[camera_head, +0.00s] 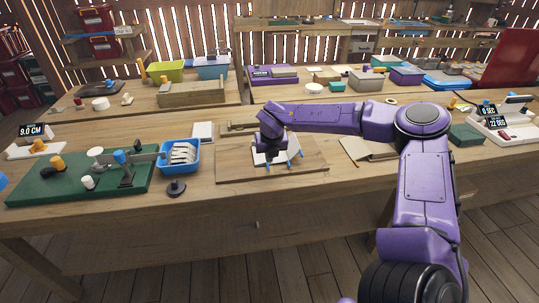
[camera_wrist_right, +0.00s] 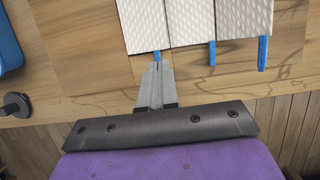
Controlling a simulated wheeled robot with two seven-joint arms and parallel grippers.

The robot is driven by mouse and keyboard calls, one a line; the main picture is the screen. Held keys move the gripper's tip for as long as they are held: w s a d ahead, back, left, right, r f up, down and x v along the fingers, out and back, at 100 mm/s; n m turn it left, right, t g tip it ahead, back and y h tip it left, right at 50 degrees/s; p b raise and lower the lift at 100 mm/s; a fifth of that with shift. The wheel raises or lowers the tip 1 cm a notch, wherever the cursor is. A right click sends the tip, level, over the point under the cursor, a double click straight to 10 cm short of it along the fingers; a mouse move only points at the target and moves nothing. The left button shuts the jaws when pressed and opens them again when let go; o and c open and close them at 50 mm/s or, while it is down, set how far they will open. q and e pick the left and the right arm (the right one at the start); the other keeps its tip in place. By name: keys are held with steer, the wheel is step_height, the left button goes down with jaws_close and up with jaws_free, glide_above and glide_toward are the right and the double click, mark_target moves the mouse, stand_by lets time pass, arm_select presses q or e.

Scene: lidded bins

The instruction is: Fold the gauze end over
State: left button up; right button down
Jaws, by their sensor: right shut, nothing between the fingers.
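The white gauze (camera_head: 285,156) lies flat on a wooden board (camera_head: 230,170) in the middle of the bench. In the right wrist view the gauze (camera_wrist_right: 195,22) shows as textured white strips with seams between them, and blue tabs (camera_wrist_right: 212,54) stick out from its near edge. My right gripper (camera_wrist_right: 157,66) is shut and empty, its tips at the leftmost blue tab by the gauze's near edge. In the head view the right gripper (camera_head: 270,158) points down over the gauze and hides part of it. My left gripper is not in view.
A blue basket (camera_head: 180,168) with white packets stands left of the board. A green mat (camera_head: 60,185) with tools lies farther left. A small black knob-like object (camera_head: 176,188) sits near the front edge. A notepad and pencil (camera_head: 365,150) lie to the right.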

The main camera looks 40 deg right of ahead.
steer(key=shift+f+b, duration=1.1)
steer(key=shift+f, duration=0.4)
step_height(320, 180, up, 4)
steer(key=p, duration=0.3)
steer(key=shift+f, duration=0.35)
steer(key=r+p, duration=0.1)
steer(key=s+a+r+p, duration=0.1)
steer(key=s+r+p, duration=0.1)
steer(key=p, duration=0.1)
steer(key=shift+s+a+r, duration=0.2)
steer(key=shift+a+r, duration=0.1)
steer(key=shift+r, duration=0.1)
steer(key=shift+s, duration=0.1)
